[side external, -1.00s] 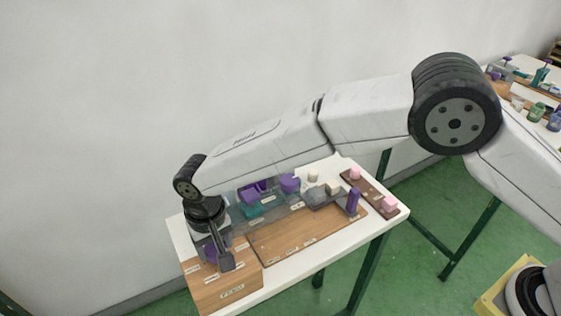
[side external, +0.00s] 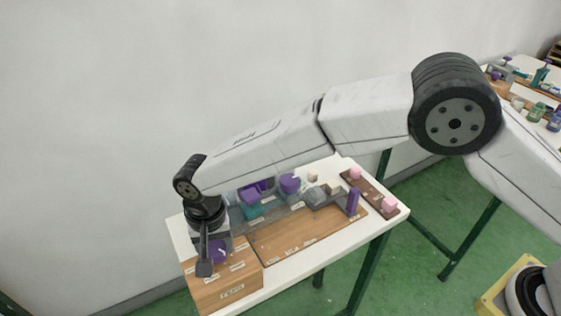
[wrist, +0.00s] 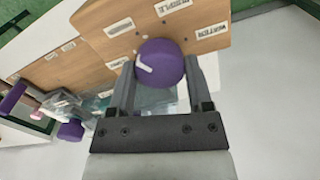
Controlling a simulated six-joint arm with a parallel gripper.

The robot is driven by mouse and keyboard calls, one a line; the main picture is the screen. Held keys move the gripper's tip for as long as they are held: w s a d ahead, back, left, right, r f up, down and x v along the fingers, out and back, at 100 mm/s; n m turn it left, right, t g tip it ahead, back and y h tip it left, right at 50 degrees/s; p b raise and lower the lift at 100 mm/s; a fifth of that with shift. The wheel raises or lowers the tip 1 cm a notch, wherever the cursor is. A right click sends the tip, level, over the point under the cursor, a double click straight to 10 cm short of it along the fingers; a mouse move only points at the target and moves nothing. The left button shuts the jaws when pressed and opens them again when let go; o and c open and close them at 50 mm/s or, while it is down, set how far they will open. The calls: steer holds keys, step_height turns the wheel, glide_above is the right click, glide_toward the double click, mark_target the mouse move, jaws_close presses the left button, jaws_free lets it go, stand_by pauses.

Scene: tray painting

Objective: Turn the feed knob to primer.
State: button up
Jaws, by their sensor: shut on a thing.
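The feed knob (wrist: 164,62) is a round purple knob with a white pointer line, on a wooden panel (wrist: 95,22) with several white labels. My gripper (wrist: 160,72) has one finger on each side of the knob and is shut on it. In the wrist view the pointer line aims to the upper left, between two labels on that side. In the side view the knob (side external: 219,251) shows beside my near gripper finger (side external: 204,258).
A wooden tray board (side external: 300,240) with labels lies right of the knob panel. Behind it stand a teal container (side external: 251,212), purple parts and a grey block (side external: 314,197). An upright purple piece (side external: 353,201) and pink blocks (side external: 389,203) are at the right of the white table (side external: 290,274).

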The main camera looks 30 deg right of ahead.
mark_target(215, 247)
steer(key=o, duration=1.3)
steer(key=shift+r, duration=0.2)
steer(key=shift+r, duration=3.8)
steer(key=d+n+t, duration=0.1)
steer(key=d, duration=2.2)
steer(key=s+d, duration=0.4)
steer(key=d, duration=0.1)
steer(key=s+d+f+n+t, duration=0.1)
steer(key=s+d, duration=0.4)
steer(key=s+d+n, duration=0.1)
steer(key=s+d, duration=0.3)
steer(key=d, duration=0.1)
steer(key=shift+s+d+f+t, duration=0.2)
steer(key=shift+d+f+t, duration=0.1)
steer(key=shift+f, duration=0.1)
